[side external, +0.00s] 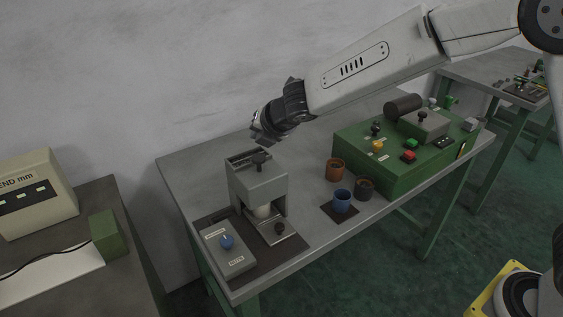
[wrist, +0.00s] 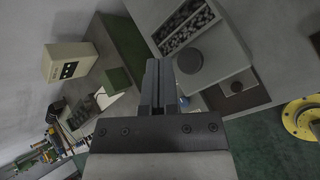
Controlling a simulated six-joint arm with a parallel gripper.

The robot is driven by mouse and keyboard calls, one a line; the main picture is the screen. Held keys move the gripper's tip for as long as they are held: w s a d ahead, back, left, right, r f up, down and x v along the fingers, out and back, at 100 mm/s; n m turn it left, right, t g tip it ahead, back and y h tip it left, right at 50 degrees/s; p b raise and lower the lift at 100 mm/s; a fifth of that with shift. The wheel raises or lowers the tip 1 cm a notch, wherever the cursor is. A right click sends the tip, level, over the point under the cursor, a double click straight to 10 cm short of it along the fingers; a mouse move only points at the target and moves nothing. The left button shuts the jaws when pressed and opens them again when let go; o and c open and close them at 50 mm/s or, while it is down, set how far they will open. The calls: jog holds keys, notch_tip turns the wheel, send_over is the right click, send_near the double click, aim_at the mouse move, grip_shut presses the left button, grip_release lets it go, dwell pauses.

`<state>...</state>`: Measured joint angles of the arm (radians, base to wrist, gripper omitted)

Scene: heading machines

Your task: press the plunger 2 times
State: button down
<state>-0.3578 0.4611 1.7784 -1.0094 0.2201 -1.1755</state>
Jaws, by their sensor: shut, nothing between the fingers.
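The plunger (side external: 259,160) is a dark knob on top of the grey heading machine (side external: 259,190) on the workbench. In the wrist view it shows from above as a dark round disc, the plunger head (wrist: 189,62). My gripper (side external: 263,139) is shut and empty, a little above the plunger and apart from it in the side view. In the wrist view my gripper (wrist: 159,66) has its fingers together, just left of the plunger head. The plunger's stem is not visible in the wrist view.
A tray of small grey pieces (wrist: 186,27) is in the machine top beside the plunger. A control box with a blue knob (side external: 227,242) stands in front. Blue (side external: 342,201), brown (side external: 335,169) and dark cups (side external: 364,189) and a green console (side external: 400,178) stand to the right.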

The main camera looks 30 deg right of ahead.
jog(key=shift+r, duration=1.05)
jog(key=s+d+f+m+g, duration=0.2)
jog(key=s+d+m, duration=0.3)
jog(key=s+m, duration=0.4)
jog(key=s+d+f+m+g, duration=0.2)
jog(key=s+d+f+m, duration=0.3)
jog(key=s+m, duration=0.4)
jog(key=s+d+f+m+g+h, duration=0.1)
jog(key=s+d+f+m+g, duration=0.1)
jog(key=s+d+m, duration=0.5)
jog(key=s+f+m, duration=0.1)
jog(key=s+m, duration=0.1)
jog(key=m, duration=0.1)
jog(key=shift+f+g, duration=0.25)
jog(key=shift+g, duration=0.05)
